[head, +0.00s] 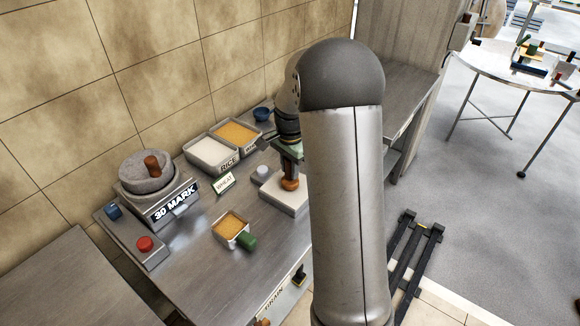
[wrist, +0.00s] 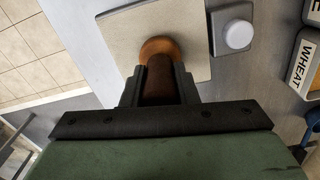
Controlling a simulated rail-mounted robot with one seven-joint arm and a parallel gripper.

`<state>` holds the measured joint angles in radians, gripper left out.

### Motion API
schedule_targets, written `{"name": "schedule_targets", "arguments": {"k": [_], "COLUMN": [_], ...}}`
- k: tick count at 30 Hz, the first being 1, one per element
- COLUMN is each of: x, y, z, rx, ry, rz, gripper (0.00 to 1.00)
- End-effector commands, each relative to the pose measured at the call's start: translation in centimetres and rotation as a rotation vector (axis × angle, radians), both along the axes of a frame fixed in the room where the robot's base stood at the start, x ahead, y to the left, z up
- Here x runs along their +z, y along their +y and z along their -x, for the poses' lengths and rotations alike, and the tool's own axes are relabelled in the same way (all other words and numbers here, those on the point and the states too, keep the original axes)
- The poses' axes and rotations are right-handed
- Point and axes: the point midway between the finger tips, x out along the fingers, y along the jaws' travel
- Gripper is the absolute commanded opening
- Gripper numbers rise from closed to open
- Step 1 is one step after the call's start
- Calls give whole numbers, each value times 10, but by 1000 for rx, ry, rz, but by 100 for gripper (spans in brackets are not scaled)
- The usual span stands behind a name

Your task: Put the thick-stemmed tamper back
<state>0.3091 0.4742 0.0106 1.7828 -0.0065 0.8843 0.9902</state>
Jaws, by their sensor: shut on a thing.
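My gripper (head: 290,168) is shut on the brown wooden tamper. In the wrist view the tamper's thick stem (wrist: 159,80) is between the two fingers, and its rounded orange-brown end (wrist: 160,47) points away from the gripper. In the head view the tamper (head: 290,184) hangs roughly upright over a pale square block (head: 280,203) on the counter. The block also shows in the wrist view (wrist: 120,38) behind the tamper. I cannot tell whether the tamper touches the block. My arm hides part of the counter to the right.
A small grey block with a white round top (head: 263,172) stands beside the pale block. Bins of white and yellow grain (head: 212,152) line the wall. A green-handled grain box (head: 231,228) stands in front. A stone mill (head: 148,172) and red button (head: 145,243) are left.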

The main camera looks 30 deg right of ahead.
Motion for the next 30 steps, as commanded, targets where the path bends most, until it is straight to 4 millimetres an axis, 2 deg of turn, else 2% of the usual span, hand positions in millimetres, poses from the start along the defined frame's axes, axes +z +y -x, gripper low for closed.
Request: {"name": "schedule_targets", "arguments": {"k": [14,15,18,30], "x": [-8,-8,-7,-7], "y": [0,0,0,0], "z": [0,0,0,0], "rx": [0,0,0,0], "ry": [0,-1,0,0], "rz": [0,0,0,0], "gripper": [0,30,52,52]}}
